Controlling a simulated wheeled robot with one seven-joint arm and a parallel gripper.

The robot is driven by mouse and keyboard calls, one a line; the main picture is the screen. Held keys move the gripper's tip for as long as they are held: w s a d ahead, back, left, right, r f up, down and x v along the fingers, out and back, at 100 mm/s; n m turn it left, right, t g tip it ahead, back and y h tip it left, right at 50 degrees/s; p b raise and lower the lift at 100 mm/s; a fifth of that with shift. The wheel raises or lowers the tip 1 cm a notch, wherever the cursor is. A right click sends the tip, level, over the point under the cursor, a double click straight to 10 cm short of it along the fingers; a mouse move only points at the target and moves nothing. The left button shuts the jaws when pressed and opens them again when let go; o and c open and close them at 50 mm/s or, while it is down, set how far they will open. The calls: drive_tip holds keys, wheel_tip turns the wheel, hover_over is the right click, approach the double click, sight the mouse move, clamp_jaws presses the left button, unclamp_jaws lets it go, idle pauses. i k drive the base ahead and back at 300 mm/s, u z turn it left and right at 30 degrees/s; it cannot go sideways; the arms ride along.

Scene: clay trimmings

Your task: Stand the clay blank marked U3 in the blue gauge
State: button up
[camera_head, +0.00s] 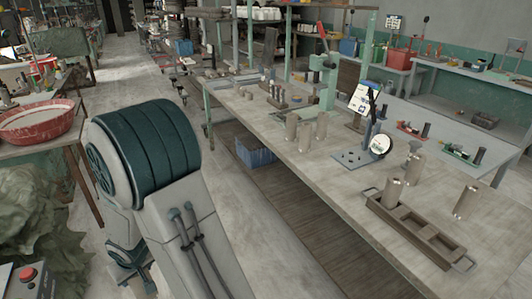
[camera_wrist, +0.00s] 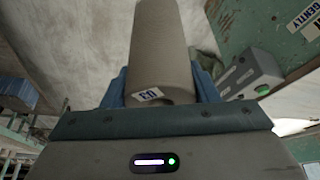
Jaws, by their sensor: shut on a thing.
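My gripper (camera_wrist: 165,85) is shut on a grey-brown clay cylinder (camera_wrist: 162,45), with a blue finger on each side of it. A small white label (camera_wrist: 149,94) sits at the cylinder's near end; it looks like U3, seen turned over. The cylinder points away from the palm, and its far end is cut off by the frame's top. In the head view a blue gauge, with a flat blue-grey base plate (camera_head: 350,159), an upright post and a round white dial (camera_head: 381,145), stands on the long bench. My gripper and the held blank are not clearly seen there.
A brown compartment tray (camera_head: 410,223) holds one standing blank (camera_head: 393,194). Several other blanks (camera_head: 466,200) stand on the bench (camera_head: 335,185), some left of the gauge. A green press (camera_head: 325,80) stands behind. A grey box (camera_wrist: 250,75) shows right of the held blank.

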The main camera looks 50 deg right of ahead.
sight(351, 158)
drive_tip(key=z, duration=0.5)
drive_tip(key=i, duration=2)
drive_tip(key=z, duration=2.7)
